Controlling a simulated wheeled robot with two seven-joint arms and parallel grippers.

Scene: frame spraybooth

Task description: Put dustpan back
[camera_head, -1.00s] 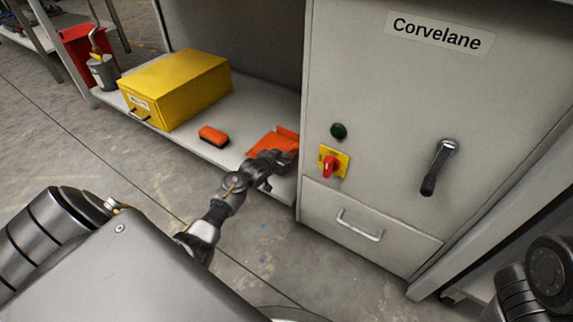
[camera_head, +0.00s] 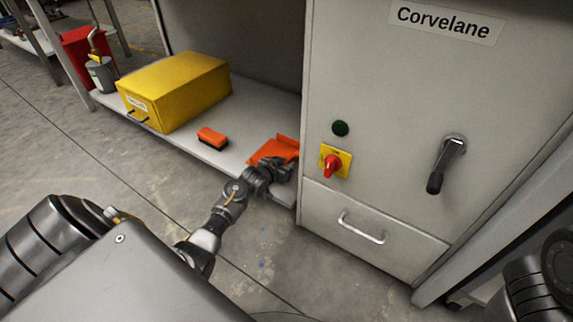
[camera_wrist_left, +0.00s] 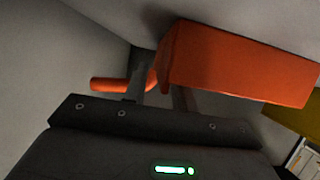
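The orange dustpan (camera_head: 276,148) is at the right end of the low grey shelf, close to the cabinet side; I cannot tell whether it rests on the shelf. My left gripper (camera_head: 280,168) is at its near side and hides part of it. In the left wrist view the dustpan's pan (camera_wrist_left: 235,65) is at upper right and its round handle (camera_wrist_left: 108,85) sticks out to the left. The left fingers (camera_wrist_left: 158,92) are around the handle near the pan and look shut on it. My right gripper is out of view.
An orange brush (camera_head: 212,138) lies on the shelf (camera_head: 175,148), left of the dustpan. A yellow box (camera_head: 178,88) stands further left. The grey cabinet (camera_head: 390,120) with a red switch (camera_head: 334,164) and drawer handle (camera_head: 362,230) closes off the right.

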